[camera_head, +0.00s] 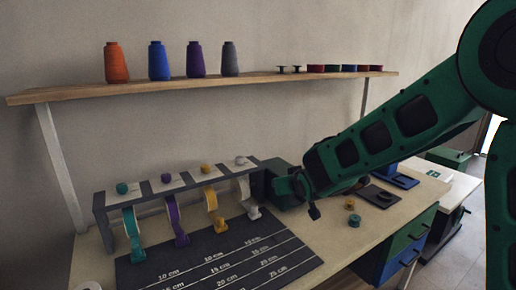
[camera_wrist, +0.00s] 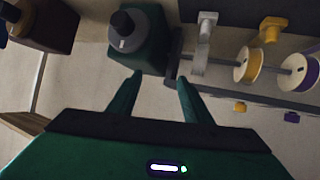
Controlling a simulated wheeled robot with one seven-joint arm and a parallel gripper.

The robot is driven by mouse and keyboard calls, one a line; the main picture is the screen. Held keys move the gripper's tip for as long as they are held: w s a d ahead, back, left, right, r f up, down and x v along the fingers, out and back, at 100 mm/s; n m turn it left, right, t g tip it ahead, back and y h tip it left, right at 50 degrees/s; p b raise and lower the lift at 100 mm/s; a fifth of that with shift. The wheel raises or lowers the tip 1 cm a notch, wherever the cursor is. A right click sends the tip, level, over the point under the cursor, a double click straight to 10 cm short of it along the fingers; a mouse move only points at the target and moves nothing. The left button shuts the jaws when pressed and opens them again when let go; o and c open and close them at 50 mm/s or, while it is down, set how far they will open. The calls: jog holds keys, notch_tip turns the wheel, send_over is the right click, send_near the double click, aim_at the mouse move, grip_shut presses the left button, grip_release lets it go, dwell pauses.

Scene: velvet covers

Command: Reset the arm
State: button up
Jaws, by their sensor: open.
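My green arm reaches in from the right in the head view, its wrist low over the table near the right end of the ribbon rack (camera_head: 98,207). My gripper (camera_wrist: 160,76) shows in the wrist view with its two green fingers spread and nothing between them. A dark green box with a black knob (camera_wrist: 136,40) lies beyond the fingertips, apart from them as far as I can tell. In the head view the fingers are hard to tell from the dark green shapes behind the rack's end.
The ribbon rack holds teal, purple, yellow and white ribbons over a dark measuring mat (camera_head: 215,258). A wooden shelf (camera_head: 200,87) with thread cones and small spools runs above. Small yellow and teal pieces (camera_head: 354,220) lie on the table right of the mat, above blue and green drawers (camera_head: 405,243).

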jog(key=s+d+m+g+h, duration=0.2)
jog(key=s+d, duration=0.4)
jog(key=d, duration=0.3)
jog(key=s+d+f+m+g+h, duration=0.1)
jog(key=s+d+m+g, duration=0.1)
jog(key=s+d, duration=0.6)
jog(key=s+d+m+g+h, duration=0.15)
jog(key=s+d, duration=0.35)
jog(key=d, duration=0.6)
jog(key=s+d+f+m+g+y, duration=0.1)
jog(key=s+d+m+g, duration=0.1)
jog(key=s, duration=1.1)
jog(key=s+d+f+m+g+y, duration=0.1)
jog(key=s+g, duration=0.3)
jog(key=s, duration=0.9)
jog(key=shift+s+d+m, duration=0.4)
jog(key=shift+d+m, duration=0.15)
jog(key=shift+g, duration=0.25)
jog(key=shift+w+f, duration=0.25)
jog(key=shift+w, duration=0.4)
